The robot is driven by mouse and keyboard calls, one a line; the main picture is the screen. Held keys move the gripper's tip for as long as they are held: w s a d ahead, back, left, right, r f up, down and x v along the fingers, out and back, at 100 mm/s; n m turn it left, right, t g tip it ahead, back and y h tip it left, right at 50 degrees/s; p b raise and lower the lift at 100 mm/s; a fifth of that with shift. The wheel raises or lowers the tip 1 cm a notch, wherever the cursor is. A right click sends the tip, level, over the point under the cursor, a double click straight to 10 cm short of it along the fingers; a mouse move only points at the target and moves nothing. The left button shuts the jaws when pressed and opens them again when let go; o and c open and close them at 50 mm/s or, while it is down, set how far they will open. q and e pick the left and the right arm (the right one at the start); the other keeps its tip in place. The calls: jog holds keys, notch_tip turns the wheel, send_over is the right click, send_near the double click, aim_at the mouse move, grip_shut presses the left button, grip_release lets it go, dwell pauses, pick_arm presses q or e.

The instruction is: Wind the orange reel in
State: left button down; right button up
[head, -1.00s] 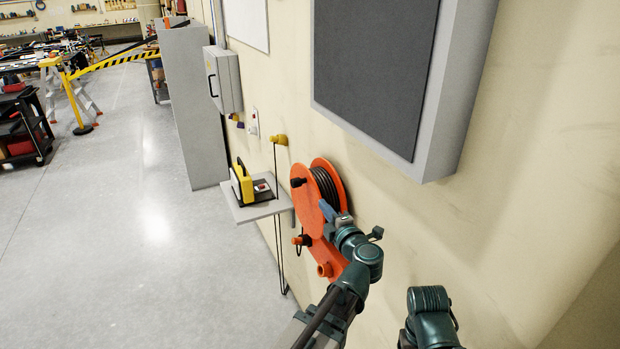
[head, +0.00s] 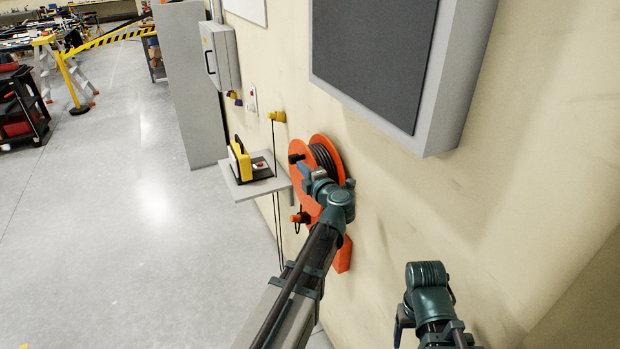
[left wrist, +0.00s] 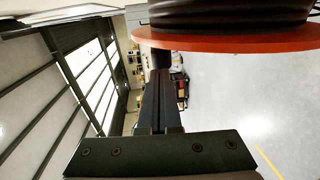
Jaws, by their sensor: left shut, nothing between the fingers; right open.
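The orange reel (head: 333,148) is mounted on the wall in the head view, with dark hose or cable wound on it. A black crank knob (head: 296,158) sticks out from its front face at the upper left. The reel's orange rim (left wrist: 235,42) and dark coils (left wrist: 235,12) fill the top of the left wrist view. My left gripper (head: 305,171) is shut and empty, just beside the knob; contact cannot be told. Its closed fingers (left wrist: 163,85) point at a dark round piece in the left wrist view.
A small shelf (head: 240,190) with a yellow-and-black device (head: 240,158) stands left of the reel. An orange cable end (head: 300,218) hangs below it. A grey panel (head: 375,60) juts from the wall above right.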

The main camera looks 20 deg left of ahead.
aim_at(296, 159)
pick_arm(q)
jog(key=shift+x, duration=1.4)
jog(key=shift+w+a+r+p, duration=0.4)
jog(key=shift+w+a+r, duration=0.05)
jog(key=shift+r, duration=0.05)
jog(key=shift+w+a, duration=0.15)
jog(key=shift+a, duration=0.1)
jog(key=shift+d, duration=0.1)
